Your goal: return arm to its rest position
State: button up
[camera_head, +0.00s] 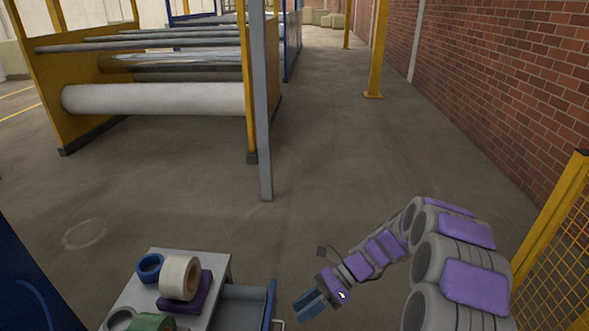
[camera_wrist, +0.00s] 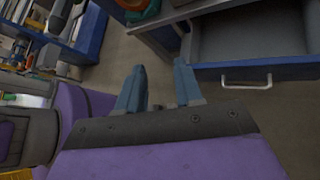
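My arm (camera_head: 400,245), with purple and grey links, reaches in from the lower right of the head view and points down to the left. My gripper (camera_head: 309,305) has blue fingers and hangs over the floor, just right of a small grey cabinet. In the wrist view my gripper (camera_wrist: 160,70) shows two blue fingers spread apart. Only bare floor shows between them, and nothing is held.
The cabinet (camera_head: 225,268) carries tape rolls, including a cream one (camera_head: 180,277) and a blue one (camera_head: 150,267). Its open drawer (camera_wrist: 250,60) has a silver handle (camera_wrist: 246,80). A roller rack (camera_head: 155,98) stands ahead left; a yellow mesh fence (camera_head: 557,235) stands right. Floor ahead is clear.

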jog(key=s+d+r+n+t+h, duration=0.1)
jog(key=s+d+r+n+h, duration=0.2)
jog(key=s+n, duration=0.3)
jog(key=s+d+r+n+t+h, duration=0.1)
jog(key=s+d+r+n+h, duration=0.3)
jog(key=s, duration=0.8)
jog(key=s+d+r+n+t+h, duration=0.1)
jog(key=s+d+r+n+h, duration=0.3)
jog(key=s+n, duration=0.4)
jog(key=shift+s+r+t, duration=0.3)
jog(key=shift+s+r, duration=0.25)
jog(key=shift+s, duration=0.4)
jog(key=shift+n, duration=0.3)
